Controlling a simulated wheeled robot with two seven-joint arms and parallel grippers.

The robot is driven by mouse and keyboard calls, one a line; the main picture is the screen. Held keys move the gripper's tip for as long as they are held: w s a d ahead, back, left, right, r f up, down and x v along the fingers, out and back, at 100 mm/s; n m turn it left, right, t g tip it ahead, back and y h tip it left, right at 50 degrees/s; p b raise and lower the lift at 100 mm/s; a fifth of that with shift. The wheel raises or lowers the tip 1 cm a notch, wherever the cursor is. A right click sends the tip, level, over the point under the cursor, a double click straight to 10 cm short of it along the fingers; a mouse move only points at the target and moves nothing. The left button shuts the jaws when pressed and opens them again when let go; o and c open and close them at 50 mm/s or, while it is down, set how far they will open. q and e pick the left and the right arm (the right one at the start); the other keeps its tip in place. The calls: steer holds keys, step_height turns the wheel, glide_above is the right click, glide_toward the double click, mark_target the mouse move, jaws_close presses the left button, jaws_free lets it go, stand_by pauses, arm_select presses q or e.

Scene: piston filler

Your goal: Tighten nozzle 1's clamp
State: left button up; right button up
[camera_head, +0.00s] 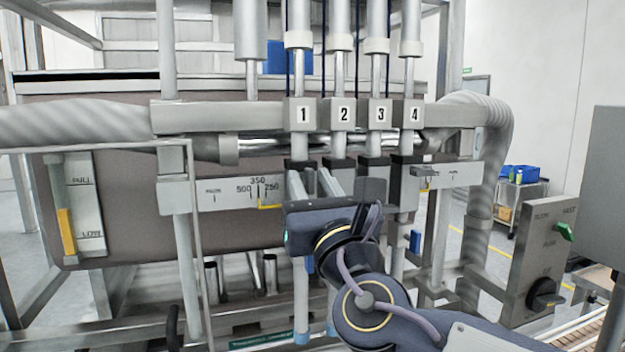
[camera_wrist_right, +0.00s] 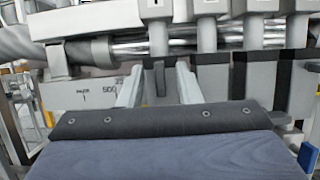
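Nozzle 1 carries a grey block labelled 1 (camera_head: 302,114) on the crossbar. The dark clamp part (camera_head: 295,165) is below it, partly hidden behind my right gripper. My right gripper (camera_head: 313,176) points at the machine just below nozzle 1, with its two pale fingers apart. In the right wrist view the fingers (camera_wrist_right: 160,82) stand on either side of a narrow dark upright tab (camera_wrist_right: 160,76), with gaps visible on both sides. I cannot tell how far the tab lies beyond the fingertips. My left gripper is not in view.
Nozzle blocks 2 (camera_head: 343,114), 3 (camera_head: 380,113) and 4 (camera_head: 414,113) stand close together to the right. A scale plate (camera_head: 228,194) is left of the gripper. A control panel (camera_head: 545,250) with a knob stands at the right.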

jaws_close()
